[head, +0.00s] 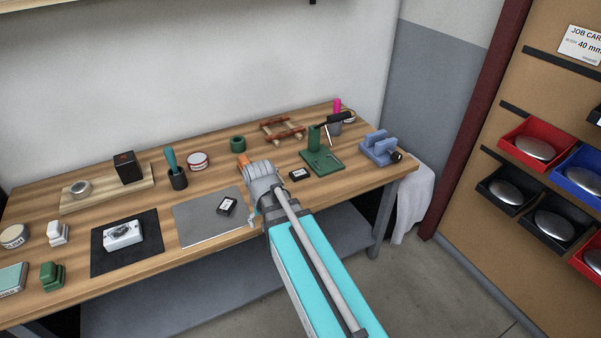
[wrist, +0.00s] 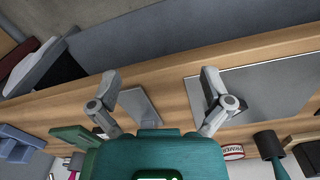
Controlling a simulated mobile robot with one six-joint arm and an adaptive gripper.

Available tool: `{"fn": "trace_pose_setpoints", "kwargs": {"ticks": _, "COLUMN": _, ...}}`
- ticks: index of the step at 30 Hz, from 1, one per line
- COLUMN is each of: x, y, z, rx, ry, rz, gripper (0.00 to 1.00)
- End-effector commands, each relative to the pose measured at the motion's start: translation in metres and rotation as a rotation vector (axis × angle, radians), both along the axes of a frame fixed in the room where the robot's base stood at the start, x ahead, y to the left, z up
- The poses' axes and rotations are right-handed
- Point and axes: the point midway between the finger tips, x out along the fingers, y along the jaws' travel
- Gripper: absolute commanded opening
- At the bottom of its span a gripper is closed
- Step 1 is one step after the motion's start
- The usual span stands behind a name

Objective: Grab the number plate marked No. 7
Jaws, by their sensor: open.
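My gripper (wrist: 160,77) shows in the wrist view with its two grey fingers spread and nothing held between them. A small flat grey piece (wrist: 141,106) lies on the bench between the fingers in that picture, apart from them. In the head view, my wrist is over the middle of the bench and my fingertips cannot be made out. A small dark plate with a white label (head: 227,206) lies on the grey mat, left of my wrist. A similar dark plate (head: 299,174) lies right of my wrist. No number is readable on either, so I cannot tell which is No. 7.
The wooden bench (head: 165,265) carries a grey mat (head: 190,230), a green stand (head: 322,162), a blue vise (head: 378,150), a brush holder (head: 178,179) and a red-and-white tin (head: 198,160). A black mat (head: 105,263) lies at left. Bins (head: 510,190) hang on the right wall.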

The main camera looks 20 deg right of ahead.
Motion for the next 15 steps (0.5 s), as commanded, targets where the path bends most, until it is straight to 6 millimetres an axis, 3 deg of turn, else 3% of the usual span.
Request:
{"fn": "trace_pose_setpoints", "kwargs": {"ticks": 1, "x": 0.021, "y": -0.01, "z": 0.011, "rx": -0.007, "ry": -0.004, "rz": -0.068, "gripper": 1.0}}
{"fn": "trace_pose_setpoints", "kwargs": {"ticks": 15, "x": 0.16, "y": -0.121, "z": 0.072, "rx": -0.071, "ry": -0.066, "rz": -0.867, "gripper": 1.0}}
